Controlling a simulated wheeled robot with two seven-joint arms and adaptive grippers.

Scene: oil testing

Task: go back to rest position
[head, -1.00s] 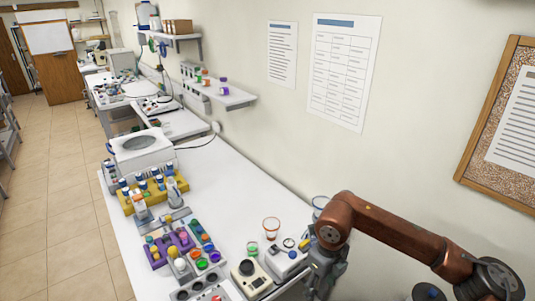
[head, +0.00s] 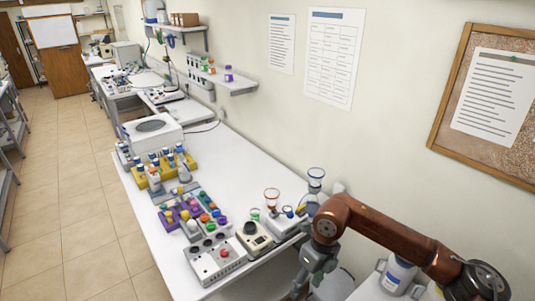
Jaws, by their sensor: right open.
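My right gripper (head: 300,287) hangs at the lower right, at the end of my brown right arm, just beyond the near right edge of the white bench (head: 245,165). It is open, and I see nothing in it; its fingers are small and partly cut off by the bottom edge. My left gripper is out of view.
Near the gripper stand a beige meter (head: 254,238), a grey control box (head: 214,262), an orange-rimmed funnel (head: 271,198) and a clear funnel (head: 315,180). Yellow (head: 166,175) and purple (head: 178,215) racks hold vials. A white bottle (head: 397,275) stands lower right. The floor left is clear.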

